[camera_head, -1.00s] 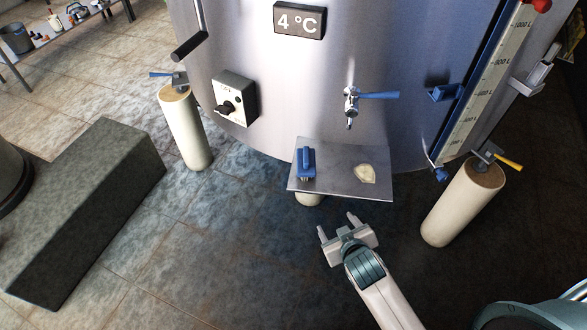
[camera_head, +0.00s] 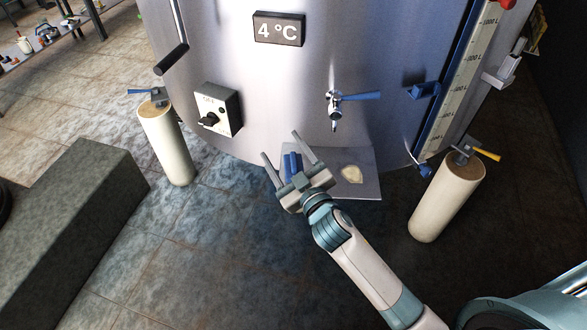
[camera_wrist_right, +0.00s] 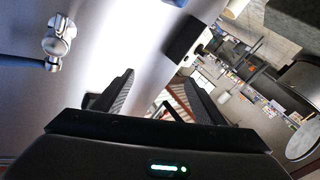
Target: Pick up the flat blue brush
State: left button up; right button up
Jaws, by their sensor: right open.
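The flat blue brush (camera_head: 292,164) sits at the left side of the small metal shelf (camera_head: 368,184) on the tank front. My right gripper (camera_head: 281,145) is open, and in the head view its two fingers appear on either side of the brush. The gripper body hides the lower part of the brush and the shelf's left part. I cannot tell whether the fingers are level with the brush or above it. In the right wrist view the open fingers (camera_wrist_right: 159,77) show with no brush visible between them. My left gripper is not in view.
A pale, flat piece (camera_head: 351,174) lies on the shelf right of the brush. A tap with a blue lever (camera_head: 335,108) juts from the tank (camera_head: 280,90) above the shelf. White legs stand left (camera_head: 167,142) and right (camera_head: 446,195). A dark block (camera_head: 75,220) lies at left.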

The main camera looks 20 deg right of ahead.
jog(key=a+r+n+g+y, duration=0.3)
jog(key=a+r+n+y, duration=1.1)
jog(key=r, duration=0.1)
jog(key=s+a+f+n+g+y, duration=0.2)
jog(key=s+a+n+g, duration=0.2)
jog(key=a+n+g, duration=0.65)
jog(key=w+d+f+n+g+h, duration=0.2)
jog(key=d+f+n+g+h, duration=0.35)
jog(key=d+f+h, duration=0.3)
jog(key=w+d+r+m+h, duration=0.1)
jog(key=w+d+h, duration=0.2)
jog(key=d, duration=0.7)
jog(key=w+d+r+m+h, duration=0.1)
jog(key=w+d+m+h, duration=0.1)
jog(key=d+h, duration=0.5)
jog(key=w+d, duration=0.1)
jog(key=d, duration=0.2)
jog(key=shift+r+t+h, duration=0.35)
jog(key=shift+t, duration=0.05)
